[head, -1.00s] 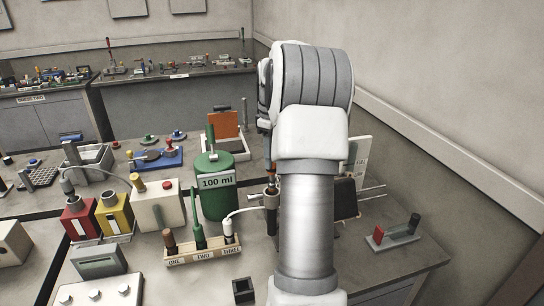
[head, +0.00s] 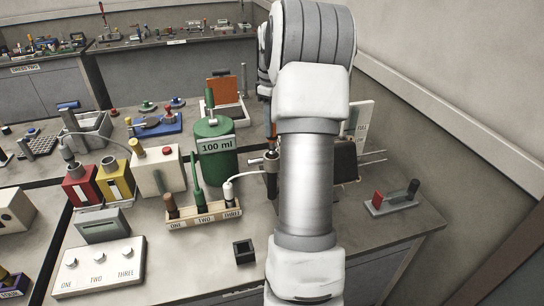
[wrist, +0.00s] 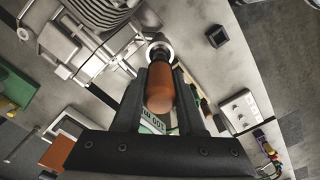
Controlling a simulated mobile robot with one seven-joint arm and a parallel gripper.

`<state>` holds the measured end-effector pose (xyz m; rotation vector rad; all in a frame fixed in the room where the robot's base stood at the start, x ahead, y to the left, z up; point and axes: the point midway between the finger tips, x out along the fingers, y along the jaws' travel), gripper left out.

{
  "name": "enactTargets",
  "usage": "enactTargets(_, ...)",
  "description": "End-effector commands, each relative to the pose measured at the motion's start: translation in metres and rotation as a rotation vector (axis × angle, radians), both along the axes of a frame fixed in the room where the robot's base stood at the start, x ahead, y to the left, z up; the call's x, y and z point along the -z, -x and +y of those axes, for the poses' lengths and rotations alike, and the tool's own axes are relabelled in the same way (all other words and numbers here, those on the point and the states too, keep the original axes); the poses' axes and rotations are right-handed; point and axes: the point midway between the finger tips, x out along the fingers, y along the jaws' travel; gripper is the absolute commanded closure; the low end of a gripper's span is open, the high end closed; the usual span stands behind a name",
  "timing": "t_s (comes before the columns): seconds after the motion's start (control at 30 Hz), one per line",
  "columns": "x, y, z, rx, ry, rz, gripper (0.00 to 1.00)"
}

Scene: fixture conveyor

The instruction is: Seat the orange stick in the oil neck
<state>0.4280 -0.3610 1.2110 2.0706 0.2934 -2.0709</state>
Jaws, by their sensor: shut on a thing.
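The orange stick (wrist: 160,90) is held in my gripper (wrist: 160,108) in the wrist view, its rounded orange handle between the two black fingers. Its far end points at a pale metal ring (wrist: 160,47), which looks like the mouth of the oil neck. The stick overlaps this ring in the picture; I cannot tell how far it is inside. In the head view the oil neck seems to be the dark upright tube (head: 271,162) just left of my arm. My arm hides most of the gripper and stick there.
A green 100 ml container (head: 215,163) stands left of the tube. A wooden rack (head: 204,216) marked ONE, TWO, THREE is in front of it. A small black open box (head: 244,252) is nearer. A grey block with red and dark posts (head: 392,205) stands at right.

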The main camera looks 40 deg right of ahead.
Motion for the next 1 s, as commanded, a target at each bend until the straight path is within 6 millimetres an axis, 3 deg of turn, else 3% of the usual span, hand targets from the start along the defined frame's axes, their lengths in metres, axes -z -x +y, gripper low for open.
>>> enactTargets(1.0, 0.032, 0.0, 0.0, -0.001, 0.0, 0.0, 1.0)
